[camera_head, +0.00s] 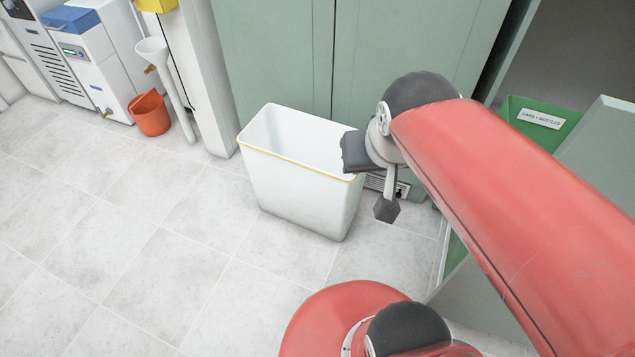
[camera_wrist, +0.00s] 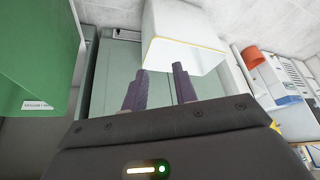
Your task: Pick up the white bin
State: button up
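The white bin (camera_head: 298,190) stands upright on the tiled floor in front of the green cabinet, with a thin yellow line along its rim. In the head view its inside looks empty where I can see it. My arm's dark end overlaps its right rim there, so part of that side is hidden. In the wrist view the bin (camera_wrist: 188,22) is just beyond my fingertips. My gripper (camera_wrist: 161,69) is open, its two dark fingers apart with nothing held between them. The right finger overlaps the bin's rim in the picture; I cannot tell whether it touches.
Green cabinet doors (camera_head: 275,50) stand close behind the bin. A green container labelled for cans and bottles (camera_head: 515,108) is at the right. An orange bucket (camera_head: 150,115) and white machines (camera_head: 90,60) stand at the left. The floor (camera_head: 130,240) in front and left is clear.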

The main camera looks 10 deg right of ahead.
jog(key=w+d+f+m+b, duration=0.2)
jog(key=w+d+f+b, duration=0.1)
jog(key=w+f, duration=0.5)
jog(key=w+d+f+m+g+h+b, duration=0.1)
jog(key=w+d+f+m+b, duration=0.1)
jog(key=w+f, duration=0.6)
jog(key=w+d+f+m+h+b, duration=0.1)
jog(key=w+d+f+b, duration=0.3)
jog(key=w+f, duration=0.5)
jog(key=shift+d+f+m+g, duration=0.15)
jog(key=shift+d+f+m, duration=0.1)
jog(key=shift+f, duration=0.75)
jog(key=shift+d+f+m+g, duration=0.1)
jog(key=shift+f+m, duration=0.2)
jog(key=shift+f, duration=0.75)
jog(key=shift+d+f+m+g, duration=0.15)
jog(key=shift+d+f+m, duration=0.1)
jog(key=shift+f, duration=0.75)
grip_shut()
jog(key=shift+w+r, duration=0.1)
